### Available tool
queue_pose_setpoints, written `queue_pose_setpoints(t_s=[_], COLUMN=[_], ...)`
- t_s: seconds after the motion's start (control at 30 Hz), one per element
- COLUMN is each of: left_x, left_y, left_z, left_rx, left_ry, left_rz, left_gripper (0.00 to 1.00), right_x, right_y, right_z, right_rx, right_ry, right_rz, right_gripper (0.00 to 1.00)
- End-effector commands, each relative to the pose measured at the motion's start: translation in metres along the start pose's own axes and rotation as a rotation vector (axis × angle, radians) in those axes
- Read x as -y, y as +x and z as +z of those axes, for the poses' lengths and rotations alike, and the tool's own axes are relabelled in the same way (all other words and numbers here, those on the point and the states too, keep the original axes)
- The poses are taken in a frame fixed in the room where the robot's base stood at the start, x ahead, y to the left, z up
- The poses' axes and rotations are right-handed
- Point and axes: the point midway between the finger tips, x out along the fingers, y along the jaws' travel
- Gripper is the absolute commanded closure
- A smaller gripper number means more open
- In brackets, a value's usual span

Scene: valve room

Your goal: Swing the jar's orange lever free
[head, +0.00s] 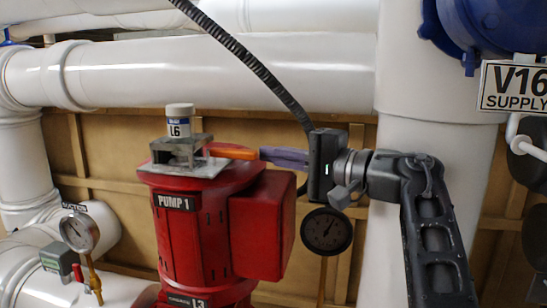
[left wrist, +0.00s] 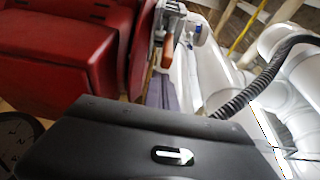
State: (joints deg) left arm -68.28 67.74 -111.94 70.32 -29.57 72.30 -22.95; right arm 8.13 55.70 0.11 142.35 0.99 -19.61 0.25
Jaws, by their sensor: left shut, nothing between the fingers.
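The jar (head: 180,122), white with a grey lid and a dark L6 label, stands upright in a grey holder (head: 182,148) on top of the red pump. The orange lever (head: 232,151) sticks out to the right from the holder. My left gripper (head: 264,154) has purple fingers that are shut, with nothing between them. Their tips are at the lever's free end; I cannot tell whether they touch it. In the left wrist view the lever (left wrist: 167,55) lies just beyond the purple fingers (left wrist: 163,92), near the jar (left wrist: 196,30). My right gripper is not in view.
The red pump (head: 205,225), labelled PUMP 1, has a box on its right side. A dark gauge (head: 326,231) hangs below my left gripper. White pipes (head: 200,75) run behind and to both sides. A V16 SUPPLY sign (head: 515,87) is at the upper right.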

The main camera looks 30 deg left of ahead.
Motion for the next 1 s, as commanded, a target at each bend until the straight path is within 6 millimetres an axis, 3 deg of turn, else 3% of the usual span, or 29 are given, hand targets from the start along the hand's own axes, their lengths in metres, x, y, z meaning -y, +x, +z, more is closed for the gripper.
queue_pose_setpoints(t_s=[0.57,1.0], left_x=[0.0,-0.004], left_y=[-0.002,-0.004], left_z=[0.005,0.006], left_rx=[-0.004,-0.138], left_ry=[0.0,-0.001], left_rz=[0.0,0.002], left_gripper=[1.0,1.0], right_x=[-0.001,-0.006], right_y=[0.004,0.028], right_z=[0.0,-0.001], right_rx=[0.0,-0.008], right_ry=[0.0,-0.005], right_rz=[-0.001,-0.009], right_gripper=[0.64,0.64])
